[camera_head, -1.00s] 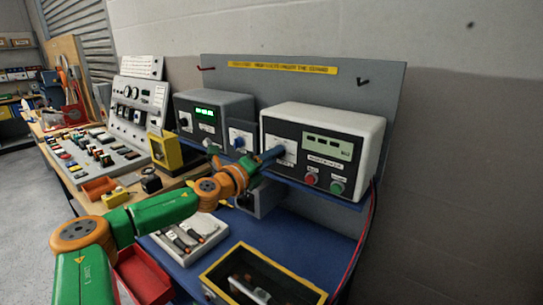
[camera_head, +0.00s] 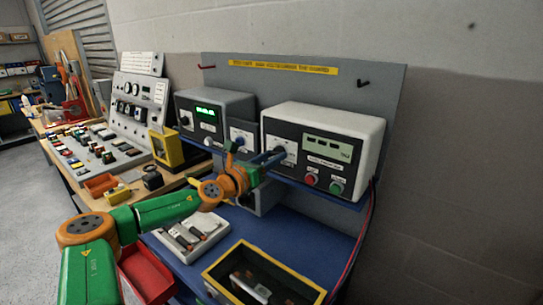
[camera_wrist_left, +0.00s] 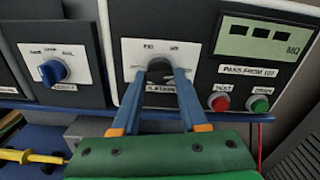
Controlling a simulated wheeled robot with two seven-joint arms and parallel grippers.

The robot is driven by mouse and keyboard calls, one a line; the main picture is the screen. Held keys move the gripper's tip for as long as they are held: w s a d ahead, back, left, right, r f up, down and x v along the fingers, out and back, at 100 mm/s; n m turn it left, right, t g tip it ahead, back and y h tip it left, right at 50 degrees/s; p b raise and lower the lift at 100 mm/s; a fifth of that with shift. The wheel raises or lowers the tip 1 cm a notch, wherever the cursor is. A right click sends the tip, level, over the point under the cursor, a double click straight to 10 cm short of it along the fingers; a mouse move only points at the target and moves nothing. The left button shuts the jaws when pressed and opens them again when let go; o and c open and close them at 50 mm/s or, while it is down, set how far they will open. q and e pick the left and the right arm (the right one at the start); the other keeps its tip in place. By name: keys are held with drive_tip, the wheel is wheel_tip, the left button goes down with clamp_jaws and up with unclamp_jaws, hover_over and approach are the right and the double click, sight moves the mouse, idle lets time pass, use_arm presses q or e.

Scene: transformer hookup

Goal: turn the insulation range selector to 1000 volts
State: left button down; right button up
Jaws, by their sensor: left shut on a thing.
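The insulation tester (camera_head: 322,150) is a white box with a black front on the blue shelf, with a display marked MΩ. Its range selector (camera_wrist_left: 159,66) is a dark knob on a white label plate, also seen in the head view (camera_head: 281,151). My left gripper (camera_wrist_left: 159,76) reaches it from the front, with its two blue fingers shut on the knob's sides. The fingers hide part of the knob and the lower lettering, so I cannot read its setting. My right gripper is in neither view.
A red button (camera_wrist_left: 219,101) and a green button (camera_wrist_left: 260,104) sit right of the selector. A blue knob (camera_wrist_left: 53,71) is on the panel to the left. A yellow-rimmed bin (camera_head: 226,285) and a grey tray (camera_head: 190,236) stand below on the blue bench.

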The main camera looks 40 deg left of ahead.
use_arm(q)
drive_tip(key=shift+a+r+m, duration=0.15)
drive_tip(key=shift+r+m, duration=0.2)
drive_tip(key=shift+m, duration=0.45)
drive_tip(key=c, duration=0.7)
unclamp_jaws()
drive_tip(key=shift+o, duration=1.3)
drive_tip(key=shift+f, duration=0.1)
drive_tip(key=shift+w+f, duration=0.15)
